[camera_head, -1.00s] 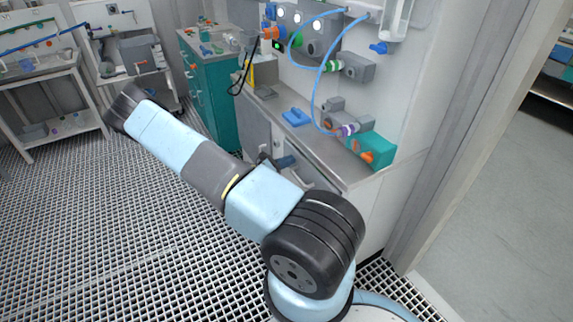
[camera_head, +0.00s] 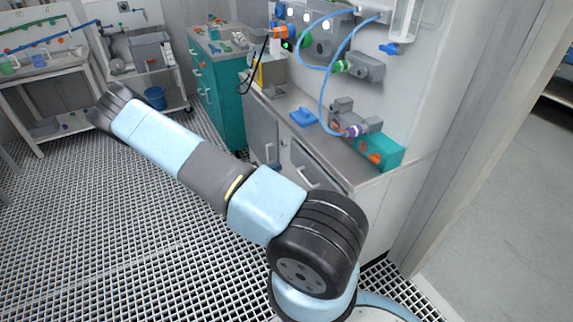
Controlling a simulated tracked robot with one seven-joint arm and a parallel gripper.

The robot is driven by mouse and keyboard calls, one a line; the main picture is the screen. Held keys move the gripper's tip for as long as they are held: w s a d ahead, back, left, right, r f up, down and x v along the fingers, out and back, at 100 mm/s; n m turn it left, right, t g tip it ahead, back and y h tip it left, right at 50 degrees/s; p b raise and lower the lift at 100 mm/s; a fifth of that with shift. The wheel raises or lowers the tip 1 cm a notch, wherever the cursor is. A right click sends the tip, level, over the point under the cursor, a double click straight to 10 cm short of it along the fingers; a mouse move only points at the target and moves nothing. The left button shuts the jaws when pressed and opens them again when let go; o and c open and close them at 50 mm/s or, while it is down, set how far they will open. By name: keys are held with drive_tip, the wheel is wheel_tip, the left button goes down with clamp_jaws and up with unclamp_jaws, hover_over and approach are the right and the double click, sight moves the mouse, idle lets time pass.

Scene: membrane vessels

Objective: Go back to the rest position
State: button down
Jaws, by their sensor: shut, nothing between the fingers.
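My arm (camera_head: 190,150) runs from my base at the lower right up to the dark joint (camera_head: 108,103) at the upper left. It is bent in front of the tiled grid floor. My gripper is not visible, and neither is the outer part of my arm. I cannot tell how the gripper stands relative to anything.
A grey counter (camera_head: 335,158) with a blue clamp-like item (camera_head: 303,117), a teal box (camera_head: 378,150) and blue tubing (camera_head: 325,90) stands close behind my arm. A teal cabinet (camera_head: 220,95) and a blue bucket (camera_head: 155,97) are farther back. The grid floor (camera_head: 110,230) at left is clear.

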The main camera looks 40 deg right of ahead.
drive_tip(key=a, duration=0.5)
drive_tip(key=shift+w, duration=0.4)
drive_tip(key=shift+r, duration=0.1)
drive_tip(key=s+a+r+m+y, duration=0.3)
drive_tip(key=r+m+y, duration=0.1)
drive_tip(key=r, duration=0.6)
drive_tip(key=s+a+r+m+y, duration=0.2)
drive_tip(key=a+r+m+y, duration=0.25)
drive_tip(key=r, duration=0.65)
drive_tip(key=s+a+r+m+y, duration=0.3)
drive_tip(key=r+m+y, duration=0.15)
drive_tip(key=r, duration=0.55)
drive_tip(key=s+a+r+m+t+y, duration=0.1)
drive_tip(key=s+a+r+t+y, duration=0.1)
drive_tip(key=s+r, duration=0.6)
drive_tip(key=s+a+r+m+t+y, duration=0.2)
drive_tip(key=s+a+r+t, duration=0.3)
drive_tip(key=s+r, duration=0.3)
drive_tip(key=shift+s+a+r+t+y, duration=0.25)
drive_tip(key=shift+r+t+y, duration=0.15)
drive_tip(key=shift+t, duration=0.3)
